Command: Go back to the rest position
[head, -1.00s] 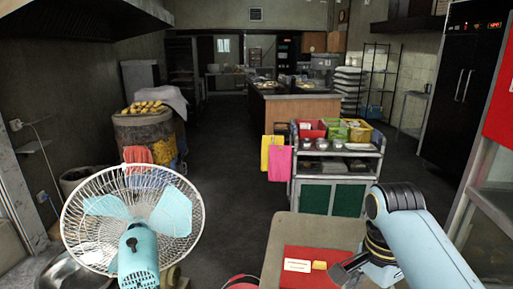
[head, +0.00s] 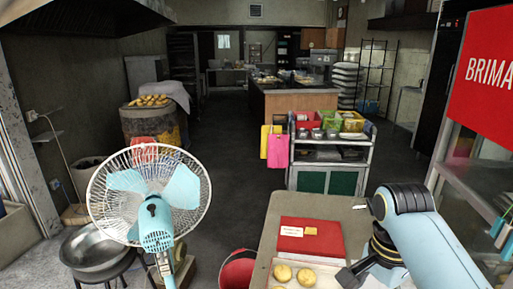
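My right arm comes in from the right edge of the head view. Its gripper (head: 354,274) is low in the picture, over the right side of a tray of round buns (head: 283,272). Only part of the dark gripper shows, and I cannot tell whether it is open or shut. My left arm and gripper are not in view.
A beige table (head: 338,212) in front of me bears a red box (head: 310,239) and the buns. A fan (head: 152,200) and a steel bowl (head: 92,250) stand at left. A cart (head: 330,178) stands beyond the table. A red sign (head: 488,70) is at right. Floor between is clear.

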